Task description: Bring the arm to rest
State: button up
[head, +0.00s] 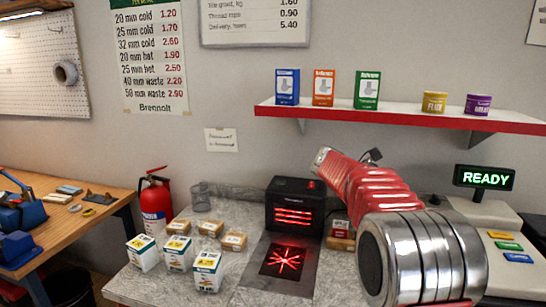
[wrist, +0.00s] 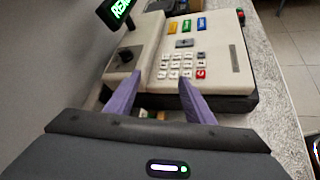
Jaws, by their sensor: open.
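My gripper (wrist: 160,98) shows in the wrist view as two purple fingers, apart and with nothing between them. Beyond the fingertips stands a cream cash register (wrist: 207,55) with a keypad and coloured keys. In the head view my red and silver arm reaches in from the lower right over the counter (head: 150,284); its gripper cannot be made out there. The cash register (head: 490,212) shows behind the arm at the right, with a display (head: 484,177) reading READY.
A black scanner (head: 294,205) with red lines stands mid-counter. White boxes (head: 175,254) and small brown boxes (head: 209,229) sit to its left. A fire extinguisher (head: 155,203) is at the counter's far left. A red-edged shelf (head: 400,116) with boxes and tins hangs above.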

jog(key=s+a+f+m+t+y, duration=0.1)
jog(key=s+a+m+y, duration=0.3)
jog(key=s, duration=0.6)
jog(key=s+a+m+t+y, duration=0.1)
jog(key=s+a+m+y, duration=0.3)
jog(key=s, duration=0.7)
jog(key=s+a+f+m+t+y, duration=0.1)
jog(key=s+a+f+m+y, duration=0.1)
jog(key=s+a, duration=0.4)
jog(key=s+a+f+m+t+y, duration=0.1)
jog(key=s+a+f+m+y, duration=0.1)
jog(key=s+a+f, duration=0.4)
jog(key=shift+s+m, duration=0.9)
jog(key=shift+s, duration=1.45)
